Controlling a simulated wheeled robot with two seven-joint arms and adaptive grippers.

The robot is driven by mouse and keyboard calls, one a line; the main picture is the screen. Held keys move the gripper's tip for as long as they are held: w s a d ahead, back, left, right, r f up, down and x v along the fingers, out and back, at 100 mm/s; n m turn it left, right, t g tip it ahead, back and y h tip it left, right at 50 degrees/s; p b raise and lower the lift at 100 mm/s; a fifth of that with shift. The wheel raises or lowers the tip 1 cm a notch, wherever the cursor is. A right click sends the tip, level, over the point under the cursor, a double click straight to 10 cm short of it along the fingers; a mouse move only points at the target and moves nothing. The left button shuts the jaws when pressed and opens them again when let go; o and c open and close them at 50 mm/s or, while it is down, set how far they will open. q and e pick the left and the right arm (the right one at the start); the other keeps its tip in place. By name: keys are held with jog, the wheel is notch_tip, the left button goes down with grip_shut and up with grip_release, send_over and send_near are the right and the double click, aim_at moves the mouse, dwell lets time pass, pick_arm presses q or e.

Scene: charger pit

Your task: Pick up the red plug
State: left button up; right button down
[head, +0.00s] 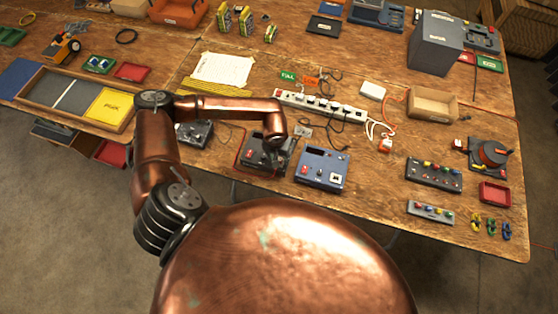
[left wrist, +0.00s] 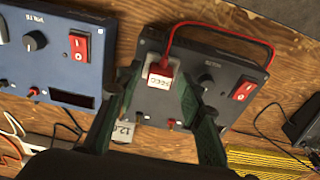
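The red plug (left wrist: 162,76) with a white label shows in the left wrist view, at the face of a dark grey charger box (left wrist: 226,60). A red cable (left wrist: 225,27) loops from it over the box. My left gripper (left wrist: 158,80) has its two dark green fingers apart, one on each side of the plug, with a narrow gap visible at least on the left side. In the head view the left gripper (head: 283,154) hangs over the dark charger box (head: 258,160), and the plug is too small or hidden to make out. My right gripper is out of view.
A blue charger box (head: 320,170) stands close on the right, and another dark box (head: 194,134) on the left. Behind are a white power strip (head: 318,104) with cables and a paper sheet (head: 222,69). A cardboard box (head: 432,104) stands right; the table's front edge is near.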

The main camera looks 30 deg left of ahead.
pick_arm(q)
grip_shut()
jog(key=shift+r, duration=0.15)
